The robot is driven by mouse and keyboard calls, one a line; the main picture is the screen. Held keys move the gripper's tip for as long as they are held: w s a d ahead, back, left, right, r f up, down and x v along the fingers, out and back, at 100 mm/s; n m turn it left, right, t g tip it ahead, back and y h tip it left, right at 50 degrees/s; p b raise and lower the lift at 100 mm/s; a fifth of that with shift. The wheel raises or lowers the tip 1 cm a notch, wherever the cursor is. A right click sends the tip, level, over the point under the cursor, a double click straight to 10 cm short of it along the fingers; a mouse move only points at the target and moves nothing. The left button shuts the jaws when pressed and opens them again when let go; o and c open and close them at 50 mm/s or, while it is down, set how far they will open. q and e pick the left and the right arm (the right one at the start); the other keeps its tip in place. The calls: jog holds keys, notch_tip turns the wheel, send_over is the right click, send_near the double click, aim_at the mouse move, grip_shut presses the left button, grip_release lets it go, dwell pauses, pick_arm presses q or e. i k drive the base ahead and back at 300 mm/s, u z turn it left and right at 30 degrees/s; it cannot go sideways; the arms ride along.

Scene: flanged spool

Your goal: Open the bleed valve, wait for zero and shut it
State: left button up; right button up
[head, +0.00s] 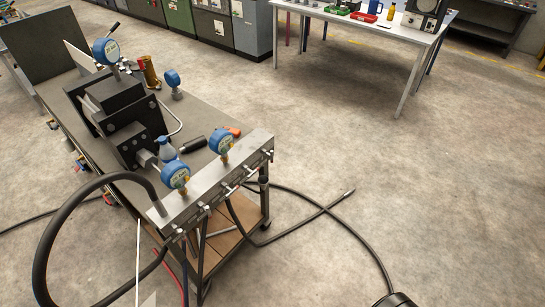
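A grey metal manifold block (215,180) lies along the near right end of a cart. Two blue-rimmed dial gauges stand on it, a nearer one (176,177) and a farther one (222,140). Their needles are too small to read. Several small valve fittings (227,189) stick out along the manifold's front side. I cannot tell which is the bleed valve, or whether any is open. Two more blue gauges stand farther back, one on top of the black machine (106,52) and one on the cart (172,79). Neither of my grippers is recognisable in view.
A thick black hose (50,245) loops at the left; thinner hose (310,217) lies on the floor. A dark rounded object (395,300) shows at the bottom edge.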

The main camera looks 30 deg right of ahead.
aim_at(271, 154)
jog(key=u, duration=0.05)
jog(key=k, duration=0.55)
jog(key=z, duration=0.45)
jog(key=i, duration=1.45)
jog(key=u, duration=0.25)
